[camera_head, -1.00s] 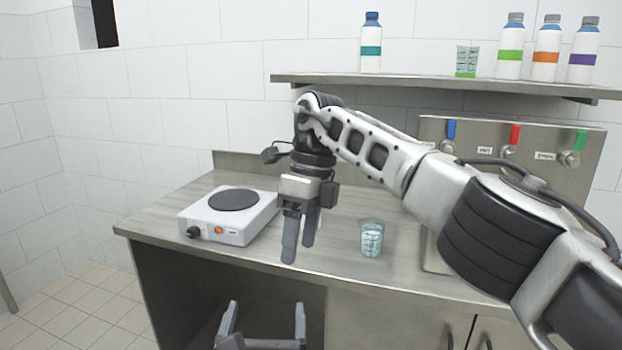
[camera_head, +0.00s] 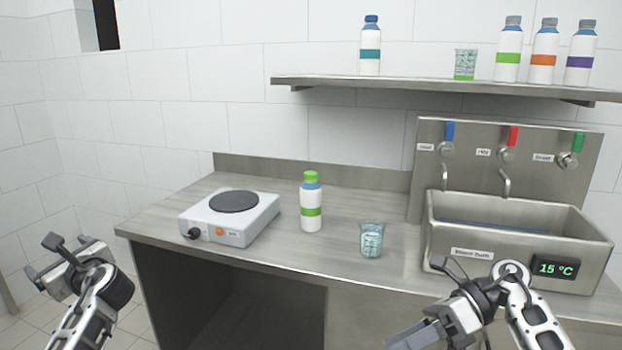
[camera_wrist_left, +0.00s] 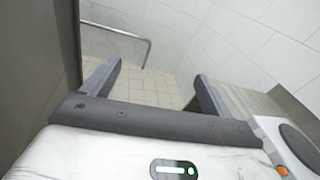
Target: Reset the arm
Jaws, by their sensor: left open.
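My left gripper (camera_head: 42,264) is at the lower left of the head view, beyond the counter's left end. It is open and empty; its two spread fingers also show in the left wrist view (camera_wrist_left: 152,88), with floor and wall beyond. My right gripper (camera_head: 415,335) is at the lower right, in front of the counter and below the basin. Its fingers overlap from this side, so their opening is unclear; no object shows in them. Both arms are clear of the counter objects.
A hot plate (camera_head: 230,217), an upright green-capped bottle (camera_head: 311,196) and a glass (camera_head: 371,240) stand on the counter (camera_head: 280,250). A water basin (camera_head: 515,235) reading 15 °C is at right, under several taps. A shelf (camera_head: 440,86) holds several bottles and another glass.

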